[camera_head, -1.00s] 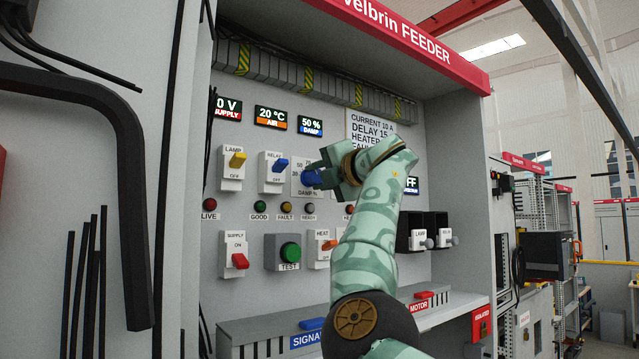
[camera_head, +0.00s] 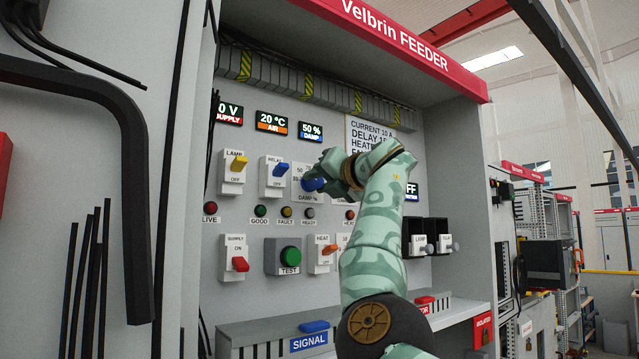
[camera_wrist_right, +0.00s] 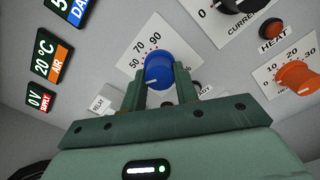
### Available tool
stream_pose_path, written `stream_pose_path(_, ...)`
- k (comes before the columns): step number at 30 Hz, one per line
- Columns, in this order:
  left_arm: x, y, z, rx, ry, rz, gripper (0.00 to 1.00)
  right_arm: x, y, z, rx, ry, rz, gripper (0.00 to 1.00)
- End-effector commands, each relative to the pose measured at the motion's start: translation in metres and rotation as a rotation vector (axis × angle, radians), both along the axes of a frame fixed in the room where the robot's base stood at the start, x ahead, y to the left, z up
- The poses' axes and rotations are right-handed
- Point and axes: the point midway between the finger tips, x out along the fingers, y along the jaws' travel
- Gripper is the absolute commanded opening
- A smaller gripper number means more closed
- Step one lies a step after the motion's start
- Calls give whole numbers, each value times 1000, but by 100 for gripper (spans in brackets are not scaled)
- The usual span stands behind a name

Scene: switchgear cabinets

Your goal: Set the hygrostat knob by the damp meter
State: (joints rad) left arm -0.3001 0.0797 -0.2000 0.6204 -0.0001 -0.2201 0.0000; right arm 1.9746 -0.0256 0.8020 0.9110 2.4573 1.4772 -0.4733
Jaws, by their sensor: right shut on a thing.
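The hygrostat knob (camera_head: 313,181) is blue and sits on a white scale plate marked DAMP % on the cabinet panel. It also shows in the right wrist view (camera_wrist_right: 160,71), with the scale numbers 50, 70 and 90 beside it. My right gripper (camera_head: 325,177) is at the knob; in the right wrist view its two fingers (camera_wrist_right: 160,92) are shut on the knob's sides. The damp meter (camera_head: 311,131) is a small display above the knob and reads 50 %. My left gripper is not in view.
A yellow LAMP switch (camera_head: 238,163) and a blue RELAY switch (camera_head: 280,170) sit left of the knob. Indicator lamps, a green TEST button (camera_head: 290,256) and a HEAT switch (camera_head: 328,250) are below. A ledge (camera_head: 270,333) juts out at the bottom.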

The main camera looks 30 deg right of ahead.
Motion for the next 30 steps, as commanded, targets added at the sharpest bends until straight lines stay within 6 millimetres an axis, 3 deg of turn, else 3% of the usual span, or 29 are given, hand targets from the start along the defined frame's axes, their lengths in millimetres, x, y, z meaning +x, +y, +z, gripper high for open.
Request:
stream_pose_path(10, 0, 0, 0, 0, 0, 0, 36, 2, 1, -5, 0, 10, 3, 7)
stream_pose_path(11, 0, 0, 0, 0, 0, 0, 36, 2, 1, -5, 1, 11, 4, 38)
stream_pose_path(12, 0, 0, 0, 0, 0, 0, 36, 2, 1, -5, 1, 10, 3, 49)
stream_pose_path(13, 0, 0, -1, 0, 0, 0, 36, 2, 1, -4, 1, 9, 3, 52)
stream_pose_path(23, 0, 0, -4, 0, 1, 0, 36, -3, 0, -2, 0, 2, 0, 52)
stream_pose_path(26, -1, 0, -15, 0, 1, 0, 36, -16, -2, -4, 0, -1, -1, 52)
stream_pose_path(30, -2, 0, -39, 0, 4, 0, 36, -49, -5, -8, 0, -2, -3, 52)
